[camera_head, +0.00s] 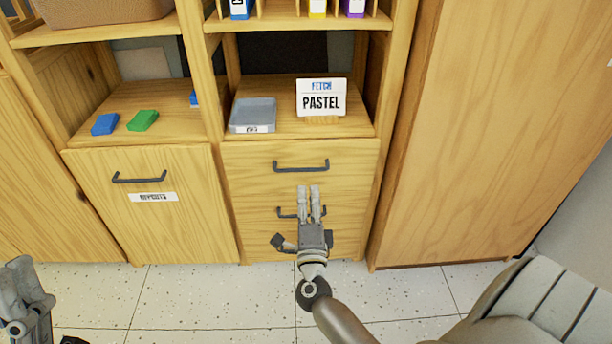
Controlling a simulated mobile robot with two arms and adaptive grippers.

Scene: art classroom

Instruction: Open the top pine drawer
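The top pine drawer (255,178) is shut, in the lower middle of the shelf unit, with a dark bar handle (301,168) across its front. A second drawer (262,226) lies below it, and its own handle (284,213) is partly hidden behind my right gripper. My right gripper (309,189) points up the picture, with its fingertips a little below the top handle. Its two fingers are close together with a narrow gap, and nothing shows between them. My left gripper (22,290) is at the lower left edge, partly cut off, away from the drawers.
Above the drawer, a shelf holds a grey tray (254,113) and a sign reading "FETCH PASTEL" (321,99). A labelled cabinet door (180,225) is at left, with blue and green blocks (142,121) above. A tall wooden cabinet (488,140) stands at right. A grey seat (535,300) is at lower right.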

